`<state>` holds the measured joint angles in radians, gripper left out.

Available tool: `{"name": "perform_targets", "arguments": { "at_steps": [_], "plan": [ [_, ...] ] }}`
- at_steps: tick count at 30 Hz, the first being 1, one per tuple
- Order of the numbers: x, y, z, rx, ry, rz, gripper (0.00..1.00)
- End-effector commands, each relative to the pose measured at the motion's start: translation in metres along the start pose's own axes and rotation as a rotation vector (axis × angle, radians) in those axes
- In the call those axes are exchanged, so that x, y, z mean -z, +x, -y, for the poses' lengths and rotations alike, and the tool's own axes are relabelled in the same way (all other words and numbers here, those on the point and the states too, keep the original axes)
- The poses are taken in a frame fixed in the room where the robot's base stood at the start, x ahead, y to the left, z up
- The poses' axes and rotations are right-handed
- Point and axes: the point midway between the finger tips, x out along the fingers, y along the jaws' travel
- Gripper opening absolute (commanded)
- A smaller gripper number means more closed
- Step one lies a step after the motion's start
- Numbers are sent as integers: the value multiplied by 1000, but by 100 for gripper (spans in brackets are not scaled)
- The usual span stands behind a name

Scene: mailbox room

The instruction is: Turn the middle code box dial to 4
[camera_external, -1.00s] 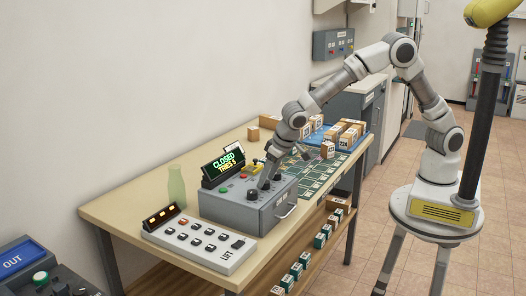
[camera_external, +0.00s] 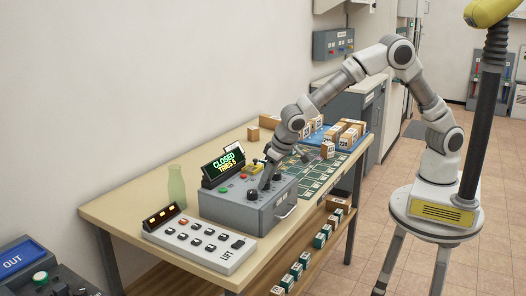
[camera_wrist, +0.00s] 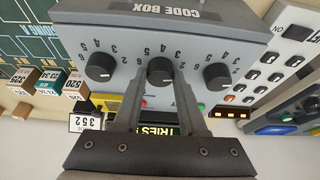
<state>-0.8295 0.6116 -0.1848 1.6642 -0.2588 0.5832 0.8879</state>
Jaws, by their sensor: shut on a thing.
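The grey code box (camera_external: 240,206) stands on the table, its lit display (camera_external: 225,169) reading CLOSED with a TRIES line below. In the wrist view its label and numbers appear upside down. The middle dial (camera_wrist: 160,69) is a black knob with numbers around it. My gripper (camera_wrist: 160,78) is shut on this dial, one finger on each side. The dial's exact setting is hard to read between the fingers. The other two dials (camera_wrist: 100,67) (camera_wrist: 217,76) stand free on either side. In the external view my gripper (camera_external: 265,184) reaches down onto the box top.
A white button panel (camera_external: 200,243) labelled LIFT sits in front of the box. A green sorting mat (camera_external: 322,176) and several parcels lie beyond the box. More small boxes sit on the lower shelf (camera_external: 262,276).

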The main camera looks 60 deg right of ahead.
Motion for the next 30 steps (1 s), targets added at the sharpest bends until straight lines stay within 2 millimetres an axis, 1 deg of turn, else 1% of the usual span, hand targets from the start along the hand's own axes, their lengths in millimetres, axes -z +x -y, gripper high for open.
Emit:
{"name": "perform_targets", "arguments": {
  "at_steps": [5, 11, 17, 30],
  "plan": [
    [0, 0, 0, 11, -25, 0, 0],
    [0, 1, -2, 49, -111, 1, 0],
    [1, 1, -4, 111, -260, 1, 0],
    [4, -1, -6, 271, -644, 1, 0]
  ]
}}
